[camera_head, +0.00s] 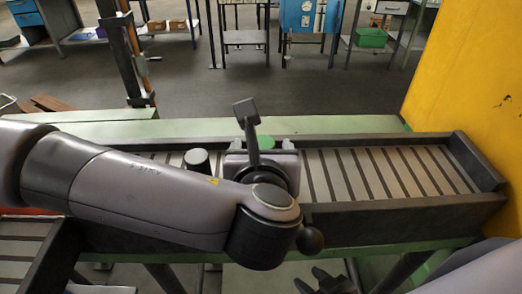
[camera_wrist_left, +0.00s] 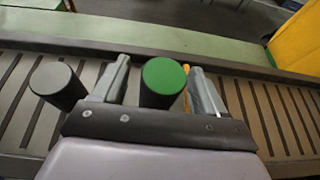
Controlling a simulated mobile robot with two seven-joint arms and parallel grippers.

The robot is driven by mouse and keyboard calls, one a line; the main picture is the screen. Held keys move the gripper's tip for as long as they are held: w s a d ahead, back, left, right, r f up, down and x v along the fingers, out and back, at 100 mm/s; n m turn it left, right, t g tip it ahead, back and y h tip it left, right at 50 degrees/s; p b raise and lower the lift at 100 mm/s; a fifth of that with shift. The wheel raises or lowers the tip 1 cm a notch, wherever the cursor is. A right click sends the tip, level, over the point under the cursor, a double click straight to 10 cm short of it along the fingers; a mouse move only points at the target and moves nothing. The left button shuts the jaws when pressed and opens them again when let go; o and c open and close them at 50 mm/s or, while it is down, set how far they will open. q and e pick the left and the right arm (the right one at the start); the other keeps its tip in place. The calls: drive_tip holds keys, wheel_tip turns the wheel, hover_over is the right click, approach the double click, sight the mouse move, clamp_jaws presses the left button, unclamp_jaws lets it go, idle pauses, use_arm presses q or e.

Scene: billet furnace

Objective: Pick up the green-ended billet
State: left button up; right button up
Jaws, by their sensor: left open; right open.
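The green-ended billet stands upright on the slatted conveyor, its round green end (camera_wrist_left: 164,76) facing up in the left wrist view. In the head view only part of the green end (camera_head: 239,143) shows, the rest hidden by my left arm. My left gripper (camera_head: 263,145) is open above the conveyor. In the left wrist view its two fingers stand on either side of the billet, with a visible gap at each side. My right gripper (camera_head: 325,280) is open and empty at the bottom edge of the head view, partly cut off.
A dark-ended billet (camera_head: 197,158) stands upright just left of the green-ended one; it also shows in the left wrist view (camera_wrist_left: 54,80). The conveyor (camera_head: 385,172) has raised dark side rails and is bare to the right. A yellow wall (camera_head: 465,75) stands at the right.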

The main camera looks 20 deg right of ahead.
use_arm(q)
drive_tip(key=shift+s+r, duration=0.1)
drive_tip(key=shift+s, duration=0.1)
clamp_jaws()
drive_tip(key=shift+r, duration=0.1)
drive_tip(key=shift+r, duration=0.1)
drive_tip(key=shift+w+r, duration=0.1)
drive_tip(key=shift+r, duration=0.45)
wheel_tip(320, 180, up, 22)
drive_tip(key=p, duration=0.3)
drive_tip(key=shift+a, duration=0.15)
